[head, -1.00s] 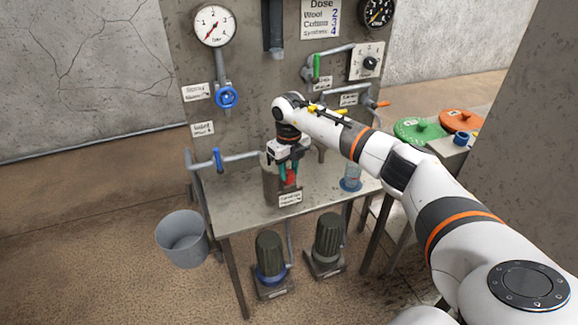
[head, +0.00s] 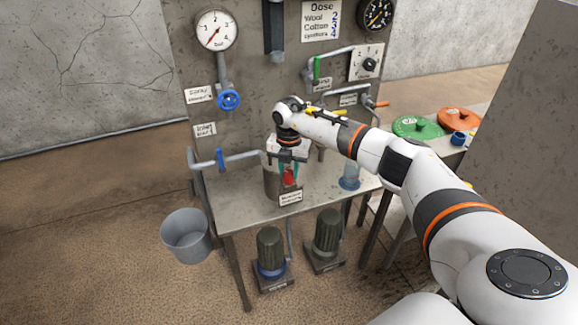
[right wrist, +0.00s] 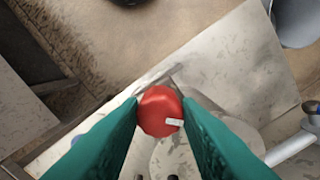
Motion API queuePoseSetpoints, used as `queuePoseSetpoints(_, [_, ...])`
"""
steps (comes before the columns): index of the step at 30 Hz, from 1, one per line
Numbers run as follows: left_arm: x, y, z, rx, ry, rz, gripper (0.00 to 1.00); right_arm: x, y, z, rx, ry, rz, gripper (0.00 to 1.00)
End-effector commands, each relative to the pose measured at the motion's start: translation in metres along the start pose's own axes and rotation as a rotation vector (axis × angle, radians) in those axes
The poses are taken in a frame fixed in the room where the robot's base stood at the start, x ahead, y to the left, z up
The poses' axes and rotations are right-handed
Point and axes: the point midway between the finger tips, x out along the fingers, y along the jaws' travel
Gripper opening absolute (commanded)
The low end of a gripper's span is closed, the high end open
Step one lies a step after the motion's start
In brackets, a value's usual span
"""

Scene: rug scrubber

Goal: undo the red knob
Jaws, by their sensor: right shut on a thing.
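The red knob (head: 289,176) sits at the front of a grey metal canister (head: 271,184) on the metal table. In the right wrist view the knob (right wrist: 160,111), with a small white mark at its lower right edge, is between the green fingers. My right gripper (head: 288,168) reaches down from above and is shut on the knob, with a finger on each side of it in the right wrist view (right wrist: 160,112). The canister's label (head: 290,197) shows below the knob, its text too small to read. My left gripper is not in view.
A panel with gauges, a blue valve wheel (head: 228,100) and pipes stands behind the table (head: 235,209). A clear blue-based container (head: 350,176) is right of the canister. A grey bucket (head: 187,236) and two motors (head: 271,250) stand on the floor.

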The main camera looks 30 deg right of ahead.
Motion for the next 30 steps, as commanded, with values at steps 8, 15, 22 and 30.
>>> queuePoseSetpoints(8, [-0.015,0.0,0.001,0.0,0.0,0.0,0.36,-0.004,-0.001,-0.001,0.242,0.003,-0.002,0.07])
queuePoseSetpoints(15, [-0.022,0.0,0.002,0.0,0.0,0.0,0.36,-0.003,-0.001,-0.001,0.393,0.003,-0.002,0.07])
queuePoseSetpoints(22, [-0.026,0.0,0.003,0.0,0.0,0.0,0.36,-0.002,-0.001,-0.001,0.472,0.003,-0.003,0.07])
queuePoseSetpoints(30, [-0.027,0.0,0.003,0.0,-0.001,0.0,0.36,-0.002,-0.001,-0.002,0.5,0.004,-0.003,0.07])
